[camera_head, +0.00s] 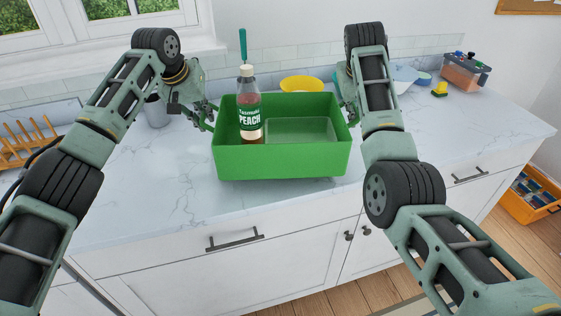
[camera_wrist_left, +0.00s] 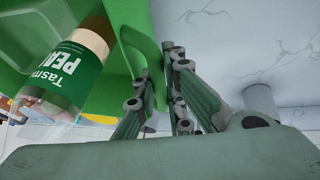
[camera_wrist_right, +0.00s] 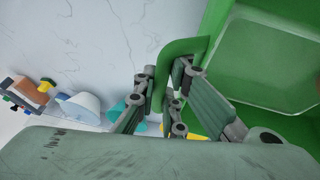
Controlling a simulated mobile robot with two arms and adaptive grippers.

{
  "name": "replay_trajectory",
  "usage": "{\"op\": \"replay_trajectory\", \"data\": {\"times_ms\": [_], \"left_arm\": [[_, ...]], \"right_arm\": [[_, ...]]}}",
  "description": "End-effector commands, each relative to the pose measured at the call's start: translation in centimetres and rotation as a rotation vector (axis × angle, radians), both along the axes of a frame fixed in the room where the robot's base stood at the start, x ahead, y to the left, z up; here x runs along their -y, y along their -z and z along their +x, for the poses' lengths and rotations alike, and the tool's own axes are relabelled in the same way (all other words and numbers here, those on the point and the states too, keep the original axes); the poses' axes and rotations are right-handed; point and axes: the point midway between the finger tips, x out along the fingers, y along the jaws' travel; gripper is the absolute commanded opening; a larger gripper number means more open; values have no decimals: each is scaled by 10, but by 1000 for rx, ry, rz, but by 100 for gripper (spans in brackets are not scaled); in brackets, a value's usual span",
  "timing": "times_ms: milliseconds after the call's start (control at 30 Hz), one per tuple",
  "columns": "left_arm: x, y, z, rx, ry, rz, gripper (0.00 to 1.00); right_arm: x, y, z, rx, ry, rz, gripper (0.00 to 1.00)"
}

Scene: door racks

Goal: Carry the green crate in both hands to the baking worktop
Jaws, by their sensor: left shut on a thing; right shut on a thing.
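The green crate (camera_head: 282,160) is in the middle of the head view, upright, over the pale marble worktop (camera_head: 180,205) near its front edge. I cannot tell whether its base touches the worktop. A peach drink bottle (camera_head: 249,118) stands inside it at the left, and a clear flat container (camera_head: 300,130) lies to the right.
Behind the crate are a yellow bowl (camera_head: 302,84) and a utensil with a teal handle (camera_head: 243,45). A grey cup (camera_head: 157,112) is at left, a wooden rack (camera_head: 28,142) farther left. A lidded box (camera_head: 465,72) stands back right.

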Motion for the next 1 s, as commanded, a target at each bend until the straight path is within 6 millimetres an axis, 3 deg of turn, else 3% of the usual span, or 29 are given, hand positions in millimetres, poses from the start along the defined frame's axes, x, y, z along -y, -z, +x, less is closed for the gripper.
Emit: {"op": "replay_trajectory", "data": {"times_ms": [467, 1000], "left_arm": [[1, 2, 0, 3, 3, 0, 0], [1, 28, 0, 3, 3, 0, 0]], "right_arm": [[2, 1, 1, 6, 4, -1, 0], [2, 28, 1, 6, 4, -1, 0]]}}
